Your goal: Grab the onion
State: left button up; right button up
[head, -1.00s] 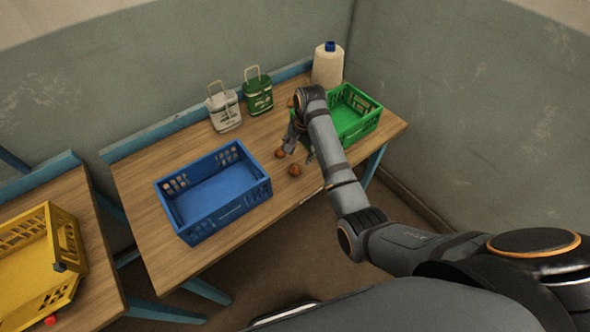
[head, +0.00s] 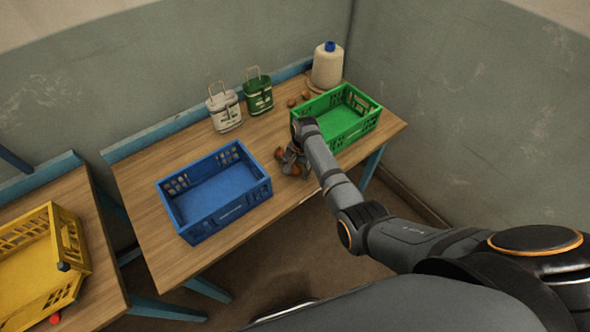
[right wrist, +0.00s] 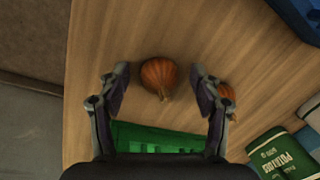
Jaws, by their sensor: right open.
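A round orange-brown onion (right wrist: 159,74) lies on the wooden table in the right wrist view, between and just ahead of my right gripper's fingertips. My right gripper (right wrist: 161,85) is open, with a gap on both sides of the onion. A second onion (right wrist: 227,93) lies outside the right-hand finger, partly hidden by it. In the head view my right gripper (head: 291,168) is low over the table between the blue and green crates, and partly covers these onions. My left gripper is not in view.
The green crate (head: 366,126) is close by on the right, the blue crate (head: 222,218) on the left. More onions (head: 305,95) lie behind the green crate, near a white bottle (head: 327,65). White (head: 225,110) and green (head: 258,95) sacks stand at the back.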

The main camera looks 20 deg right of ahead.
aim_at(295, 167)
jog(key=c, duration=1.1)
notch_tip(295, 167, up, 10)
jog(key=shift+r+b, duration=0.1)
jog(key=shift+b, duration=0.3)
